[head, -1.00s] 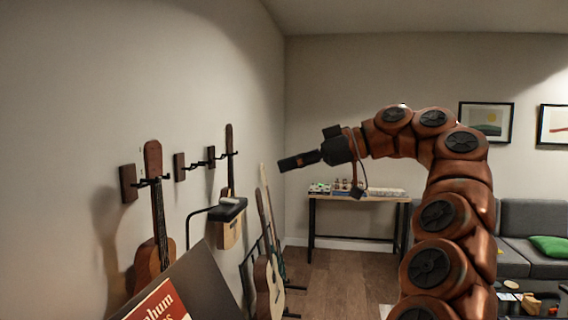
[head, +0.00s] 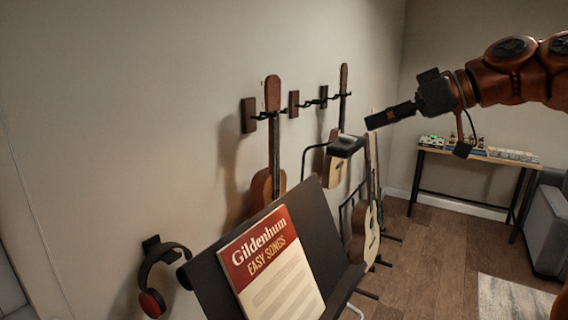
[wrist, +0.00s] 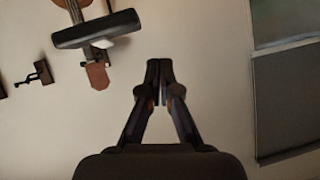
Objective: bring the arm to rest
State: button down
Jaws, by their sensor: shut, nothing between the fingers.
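My gripper (head: 372,122) is in the upper right of the head view, held up in the air and pointing left toward the guitar wall. Its fingers are together and empty; in the wrist view the two fingertips (wrist: 160,66) meet in front of the pale wall. My arm is raised and bent, running off the right edge of the head view. Nothing is seen touching the gripper.
A music stand (head: 320,215) with a songbook (head: 272,268) stands in front. Headphones (head: 152,290) hang on the wall at lower left. Guitars (head: 272,140) hang from wall hangers, and others (head: 368,235) stand below. A side table (head: 480,156) is at the back right. Floor (head: 430,270) shows clear between.

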jog(key=s+a+f+m+g+h, duration=0.25)
jog(key=s+a+f, duration=0.3)
jog(key=f, duration=0.35)
jog(key=s+a+f+m+g+h, duration=0.25)
jog(key=s+a+f, duration=0.25)
jog(key=s+f, duration=0.25)
jog(key=s+d+f+m+g+h, duration=0.1)
jog(key=s+d+f, duration=0.4)
jog(key=s+f, duration=0.5)
jog(key=s+d+f+m+g+h, duration=0.1)
jog(key=s+d+f+m+h, duration=0.3)
jog(key=s+f, duration=0.6)
notch_tip(320, 180, down, 4)
jog(key=shift+d+r+h, duration=0.25)
jog(key=shift+d+h, duration=0.55)
jog(key=shift+d, duration=0.3)
jog(key=shift+s, duration=0.1)
